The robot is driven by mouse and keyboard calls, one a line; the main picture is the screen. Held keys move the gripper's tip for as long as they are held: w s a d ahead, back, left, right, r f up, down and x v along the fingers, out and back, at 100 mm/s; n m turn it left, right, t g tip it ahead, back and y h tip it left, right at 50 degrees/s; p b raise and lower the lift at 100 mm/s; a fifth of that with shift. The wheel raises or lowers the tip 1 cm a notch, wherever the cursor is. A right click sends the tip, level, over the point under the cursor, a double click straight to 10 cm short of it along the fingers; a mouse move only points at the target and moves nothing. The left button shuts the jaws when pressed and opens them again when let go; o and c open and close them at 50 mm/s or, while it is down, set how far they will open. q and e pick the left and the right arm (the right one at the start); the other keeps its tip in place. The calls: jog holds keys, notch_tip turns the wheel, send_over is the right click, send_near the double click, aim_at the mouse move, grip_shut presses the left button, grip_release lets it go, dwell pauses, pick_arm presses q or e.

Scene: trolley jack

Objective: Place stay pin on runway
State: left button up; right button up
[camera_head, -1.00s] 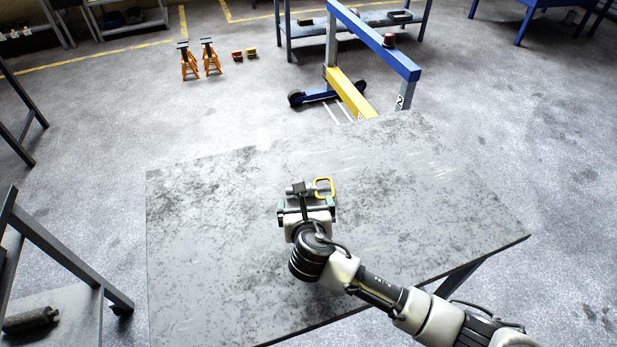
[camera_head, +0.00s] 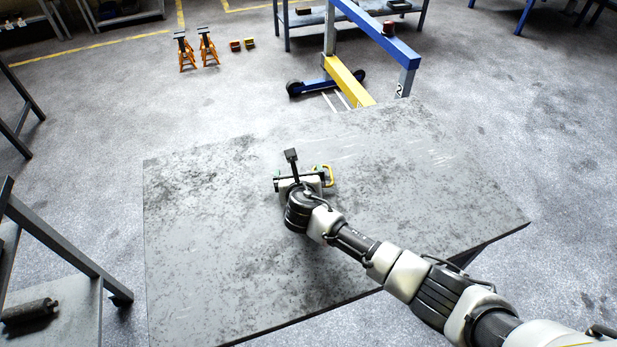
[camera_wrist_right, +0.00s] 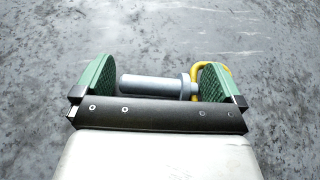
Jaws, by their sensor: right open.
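The stay pin is a smooth grey cylinder (camera_wrist_right: 150,87) with a collar and a yellow loop handle (camera_head: 329,175). My right gripper (camera_head: 300,172) is open low over the grey tabletop, with its green pads spread. In the right wrist view the pin lies crosswise between the open fingers (camera_wrist_right: 156,75) of the right gripper. The yellow loop sticks out past the right finger, which partly hides it. I cannot tell whether the pin touches the tabletop or a pad. My left gripper is not in view. I cannot make out which surface is the runway.
The worn grey tabletop (camera_head: 420,190) is otherwise clear. Beyond it stands a blue and yellow hoist frame (camera_head: 350,82). Orange jack stands (camera_head: 185,52) are on the floor at the back left. A grey rack (camera_head: 60,250) stands to the left.

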jog(key=c, duration=0.9)
jog(key=shift+r, duration=0.1)
